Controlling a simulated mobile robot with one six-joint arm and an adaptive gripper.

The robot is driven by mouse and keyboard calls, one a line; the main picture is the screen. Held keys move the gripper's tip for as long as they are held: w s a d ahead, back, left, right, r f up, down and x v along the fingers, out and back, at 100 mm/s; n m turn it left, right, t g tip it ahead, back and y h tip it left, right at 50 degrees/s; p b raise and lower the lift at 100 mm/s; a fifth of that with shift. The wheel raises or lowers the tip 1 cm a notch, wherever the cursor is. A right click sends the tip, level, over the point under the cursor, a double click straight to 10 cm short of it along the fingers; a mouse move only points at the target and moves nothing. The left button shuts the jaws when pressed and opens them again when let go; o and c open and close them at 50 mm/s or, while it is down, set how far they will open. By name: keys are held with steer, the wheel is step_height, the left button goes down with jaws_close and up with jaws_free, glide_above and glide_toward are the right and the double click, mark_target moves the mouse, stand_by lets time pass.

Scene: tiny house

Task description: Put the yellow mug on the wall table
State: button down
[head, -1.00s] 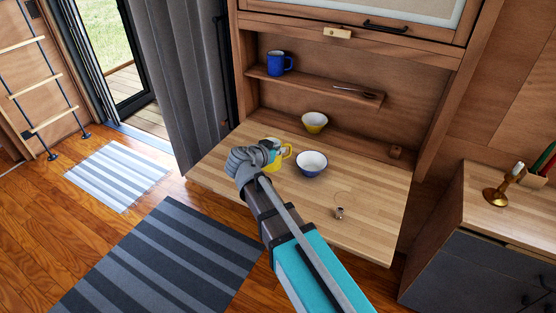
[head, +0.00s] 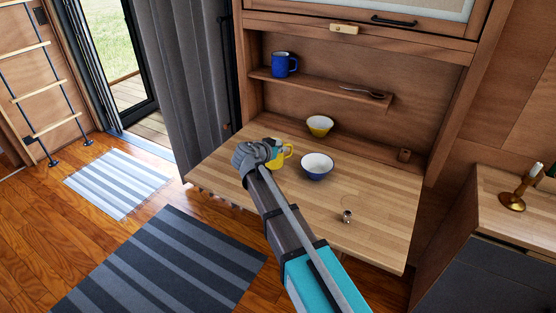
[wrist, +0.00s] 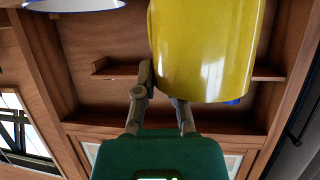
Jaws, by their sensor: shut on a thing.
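The yellow mug (head: 283,157) is at the left part of the wall table, a fold-down light wooden top (head: 375,205). My gripper (head: 273,150) is shut on the mug, partly hidden behind my wrist in the head view. In the wrist view, the yellow mug (wrist: 205,50) fills the upper middle, with my gripper's fingers (wrist: 164,92) at its lower left side. The mug is over the tabletop, left of a white and blue bowl (head: 317,166). I cannot tell whether its base touches the wood.
A yellow and white bowl (head: 320,125) stands toward the back. A small metallic item (head: 347,216) is near the front right. A blue mug (head: 284,64) and a spoon (head: 362,90) are on the shelf above. The tabletop's right half is mostly clear.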

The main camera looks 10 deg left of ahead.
mark_target(280, 165)
stand_by(0.3)
steer(key=shift+w+a+f+b, duration=0.15)
steer(key=shift+w+f+b, duration=0.35)
steer(key=shift+f+b, duration=0.2)
steer(key=shift+s+f+b, duration=0.1)
steer(key=shift+f+b, duration=1.2)
steer(key=shift+f, duration=0.15)
steer(key=c, duration=0.7)
jaws_free()
